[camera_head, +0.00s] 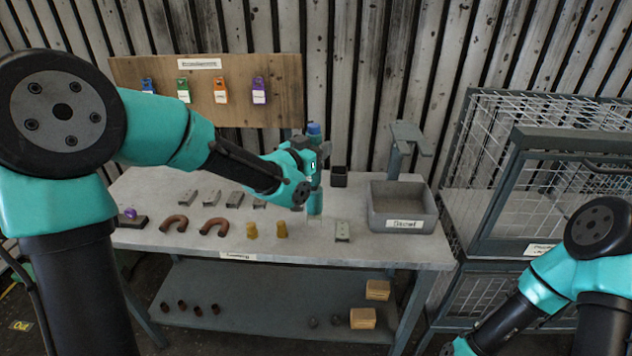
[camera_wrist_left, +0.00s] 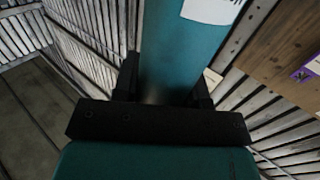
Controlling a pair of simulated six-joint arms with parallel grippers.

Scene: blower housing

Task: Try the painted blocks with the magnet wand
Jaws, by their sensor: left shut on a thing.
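My left gripper (camera_head: 312,168) is shut on an upright teal wand (camera_head: 315,203) with a blue top, above the bench beside the front-row blocks. In the left wrist view the wand (camera_wrist_left: 183,50) shows as a thick teal cylinder with a white label between the dark fingers (camera_wrist_left: 162,85). Several small grey blocks (camera_head: 212,198) lie in a row on the bench. Another grey block (camera_head: 343,231) lies alone, right of the wand. Whether the wand's lower end touches the bench I cannot tell. My right arm is at the lower right; its gripper is out of frame.
Two brown horseshoe pieces (camera_head: 214,227) and two yellowish stubs (camera_head: 282,230) lie near the bench front. A labelled grey bin (camera_head: 402,208) stands right, near a small black box (camera_head: 339,177). Coloured tags hang on a wooden board (camera_head: 285,75). Wire cages (camera_head: 550,190) stand right.

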